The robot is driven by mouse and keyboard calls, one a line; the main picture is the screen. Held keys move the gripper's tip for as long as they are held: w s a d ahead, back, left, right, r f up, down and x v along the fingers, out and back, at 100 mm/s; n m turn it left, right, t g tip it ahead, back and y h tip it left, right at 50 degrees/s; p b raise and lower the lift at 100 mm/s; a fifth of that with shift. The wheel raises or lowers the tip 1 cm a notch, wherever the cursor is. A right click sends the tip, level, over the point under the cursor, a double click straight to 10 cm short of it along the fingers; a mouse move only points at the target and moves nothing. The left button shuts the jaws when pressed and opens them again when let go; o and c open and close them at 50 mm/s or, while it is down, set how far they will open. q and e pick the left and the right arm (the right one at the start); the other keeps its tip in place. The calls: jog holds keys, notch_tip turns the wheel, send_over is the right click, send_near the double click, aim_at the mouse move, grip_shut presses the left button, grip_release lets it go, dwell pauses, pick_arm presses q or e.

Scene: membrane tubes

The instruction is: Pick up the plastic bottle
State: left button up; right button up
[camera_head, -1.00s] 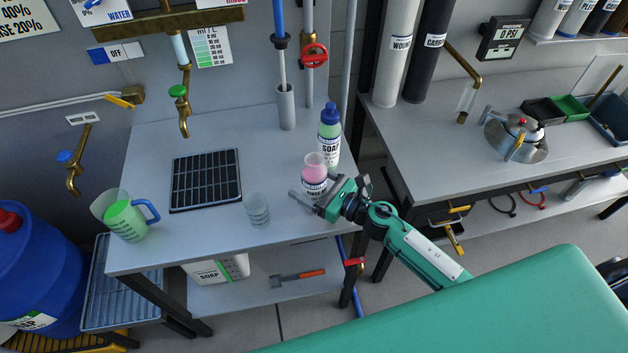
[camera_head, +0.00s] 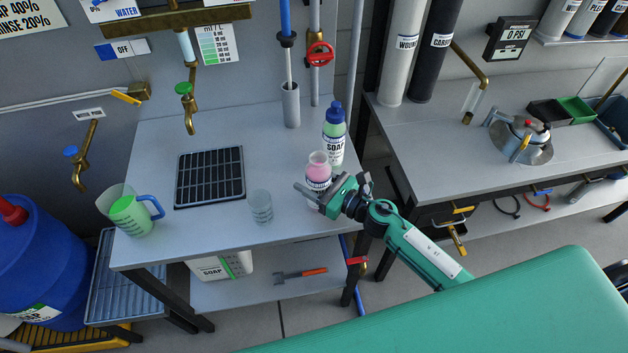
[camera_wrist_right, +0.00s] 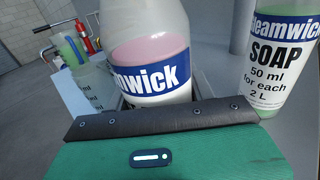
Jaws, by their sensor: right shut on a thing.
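A small plastic bottle with pink liquid and a white-and-blue label (camera_head: 318,173) stands upright near the right end of the left bench. My right gripper (camera_head: 318,191) reaches in from the right and is shut on this pink bottle near its lower part. In the right wrist view the pink bottle (camera_wrist_right: 150,60) rises between the jaws, with its base hidden behind the gripper's dark edge. A taller green soap bottle with a blue cap (camera_head: 334,135) stands just behind it; it also shows at the right of the wrist view (camera_wrist_right: 278,60). My left gripper is not in view.
A clear beaker (camera_head: 261,207) stands left of the gripper, with a black drying rack (camera_head: 210,177) and a green-filled jug (camera_head: 133,215) farther left. A grey tube holder (camera_head: 291,105) stands behind. The bench front between jug and beaker is clear.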

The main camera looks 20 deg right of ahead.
aim_at(312, 154)
jog(key=shift+r, duration=0.2)
jog(key=shift+r+p, duration=0.3)
jog(key=shift+r, duration=0.95)
notch_tip(312, 154, up, 14)
jog(key=p, duration=0.5)
jog(key=shift+p, duration=0.35)
jog(key=shift+r+p, duration=0.4)
jog(key=shift+r, duration=1.1)
